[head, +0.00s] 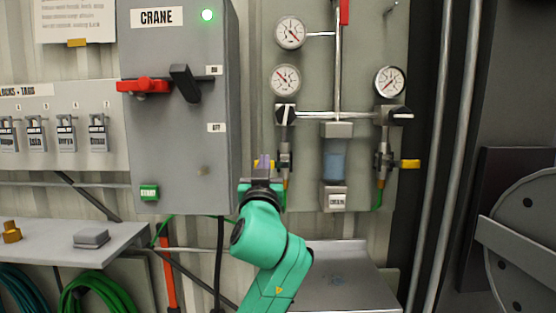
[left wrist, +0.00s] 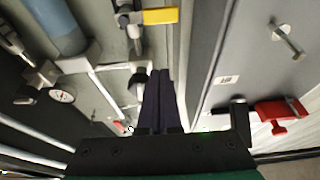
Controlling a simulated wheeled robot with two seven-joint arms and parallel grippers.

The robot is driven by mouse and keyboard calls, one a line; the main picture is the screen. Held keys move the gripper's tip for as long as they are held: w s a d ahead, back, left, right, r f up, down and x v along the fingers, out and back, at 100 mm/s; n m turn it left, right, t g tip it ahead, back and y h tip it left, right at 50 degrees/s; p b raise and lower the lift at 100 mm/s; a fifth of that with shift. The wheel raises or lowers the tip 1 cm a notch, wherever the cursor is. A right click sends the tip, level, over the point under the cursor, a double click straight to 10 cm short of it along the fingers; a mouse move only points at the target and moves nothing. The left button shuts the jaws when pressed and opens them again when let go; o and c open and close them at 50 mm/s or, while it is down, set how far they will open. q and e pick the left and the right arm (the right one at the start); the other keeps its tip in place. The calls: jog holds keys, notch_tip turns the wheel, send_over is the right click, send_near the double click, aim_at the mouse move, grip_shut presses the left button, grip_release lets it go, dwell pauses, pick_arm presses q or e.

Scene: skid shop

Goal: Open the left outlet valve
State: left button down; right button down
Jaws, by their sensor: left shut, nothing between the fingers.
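The left outlet valve (head: 285,160) is on the grey panel, below the left gauge, with a green hose under it. Its yellow handle (left wrist: 160,16) shows at the top of the left wrist view and lies crosswise to the valve body. In the head view the handle is mostly hidden behind my left gripper (head: 264,163). My left gripper, with dark fingers together (left wrist: 160,98), is shut and empty. The fingers look apart from the handle in the wrist view; the exact gap is unclear. My right gripper is not in view.
The grey crane box (head: 180,110), with a red handle (head: 143,86), juts out just left of the gripper. The right outlet valve (head: 383,160) has a yellow handle (head: 410,163) pointing sideways. A filter bowl (head: 335,160) hangs between the valves. A grey surface (head: 340,275) lies below.

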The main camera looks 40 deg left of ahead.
pick_arm(q)
notch_tip(320, 180, up, 4)
jog(key=p, duration=0.6)
send_over(272, 164)
jog(key=s, duration=0.3)
jog(key=f, duration=0.4)
jog(key=shift+w+a+f+p, duration=0.1)
jog(key=shift+w+f+p, duration=0.25)
jog(key=shift+f, duration=0.05)
jog(key=shift+f, duration=0.1)
